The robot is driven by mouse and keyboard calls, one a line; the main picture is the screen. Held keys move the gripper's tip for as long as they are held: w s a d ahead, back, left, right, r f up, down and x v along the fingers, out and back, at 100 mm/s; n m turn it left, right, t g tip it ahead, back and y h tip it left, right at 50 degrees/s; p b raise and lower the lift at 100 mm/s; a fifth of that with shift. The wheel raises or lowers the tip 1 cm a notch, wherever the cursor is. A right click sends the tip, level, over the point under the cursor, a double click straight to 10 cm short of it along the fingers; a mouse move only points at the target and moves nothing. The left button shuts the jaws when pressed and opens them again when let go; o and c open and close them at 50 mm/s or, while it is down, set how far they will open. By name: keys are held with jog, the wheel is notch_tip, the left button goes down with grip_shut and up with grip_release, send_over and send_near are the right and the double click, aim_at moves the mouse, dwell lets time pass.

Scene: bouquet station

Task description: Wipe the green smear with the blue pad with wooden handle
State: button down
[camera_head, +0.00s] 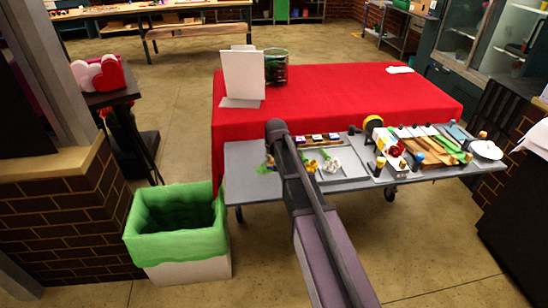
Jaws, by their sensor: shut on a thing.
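A small green patch (262,169), which looks like the green smear, lies on the left part of the grey table (246,190). A small tan bit (270,160) shows beside it at the edge of my arm; I cannot tell whether it is the wooden handle. My arm reaches from the bottom of the picture over the table and bends down near the smear. My gripper is hidden behind the arm. I cannot make out the blue pad for certain.
White and yellow flowers (331,164) lie right of my arm. A red-covered table (330,100) stands behind, with a white board (243,74) and a glass vase (276,66). A green-lined bin (170,240) stands at front left.

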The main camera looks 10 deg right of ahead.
jog(key=shift+a+f, duration=0.15)
jog(key=shift+a, duration=1.8)
jog(key=shift+a, duration=0.1)
jog(key=shift+a, duration=1.8)
jog(key=shift+s, duration=0.1)
jog(key=shift+s, duration=0.7)
jog(key=shift+d, duration=0.1)
